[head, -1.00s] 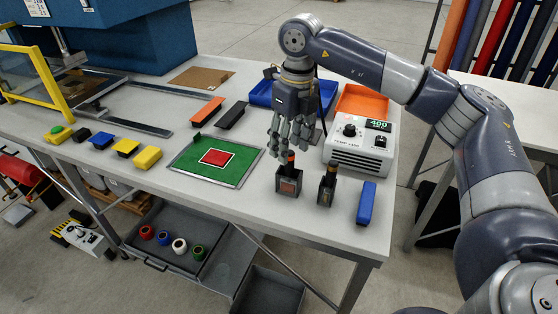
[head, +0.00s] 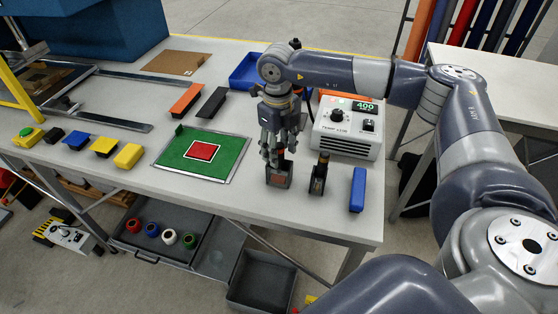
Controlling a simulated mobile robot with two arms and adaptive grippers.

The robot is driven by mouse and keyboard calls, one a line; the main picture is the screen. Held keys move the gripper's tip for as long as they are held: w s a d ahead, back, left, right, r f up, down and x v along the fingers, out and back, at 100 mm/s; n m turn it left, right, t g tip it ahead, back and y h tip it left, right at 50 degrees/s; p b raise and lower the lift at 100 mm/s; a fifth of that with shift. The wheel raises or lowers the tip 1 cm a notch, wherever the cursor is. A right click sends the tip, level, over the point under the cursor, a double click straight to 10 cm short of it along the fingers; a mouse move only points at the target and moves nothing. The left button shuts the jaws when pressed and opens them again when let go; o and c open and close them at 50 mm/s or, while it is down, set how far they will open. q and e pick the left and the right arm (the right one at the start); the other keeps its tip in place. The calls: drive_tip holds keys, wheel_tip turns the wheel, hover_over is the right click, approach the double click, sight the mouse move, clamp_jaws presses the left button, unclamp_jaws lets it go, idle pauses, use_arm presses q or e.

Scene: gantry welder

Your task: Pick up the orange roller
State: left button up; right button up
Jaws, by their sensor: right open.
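The orange roller (head: 281,153) stands upright in a small black holder (head: 279,176) on the white bench, and only a bit of its orange part shows between my fingers. My right gripper (head: 274,156) is open and points down just above the holder, with its fingers around or close beside the orange part. I cannot tell whether they touch it. The fingers hide most of the roller. My left gripper is not in view.
A second black holder (head: 319,178) with a dark tool and a blue block (head: 357,190) stand close to the right. The temperature box (head: 348,128) is behind them. A green mat (head: 204,155) lies to the left. The bench front is clear.

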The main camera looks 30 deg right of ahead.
drive_tip(key=shift+f, duration=0.6)
drive_tip(key=c, duration=0.3)
clamp_jaws()
drive_tip(key=shift+r, duration=0.1)
wheel_tip(320, 180, up, 10)
drive_tip(key=b, duration=0.2)
drive_tip(key=shift+f+b, duration=0.25)
drive_tip(key=shift+b, duration=0.15)
use_arm(q)
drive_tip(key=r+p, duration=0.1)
drive_tip(key=p, duration=0.1)
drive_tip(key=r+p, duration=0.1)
drive_tip(key=p, duration=0.1)
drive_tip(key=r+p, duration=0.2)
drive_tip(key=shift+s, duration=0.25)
use_arm(e)
wheel_tip(320, 180, up, 10)
drive_tip(key=shift+f, duration=0.15)
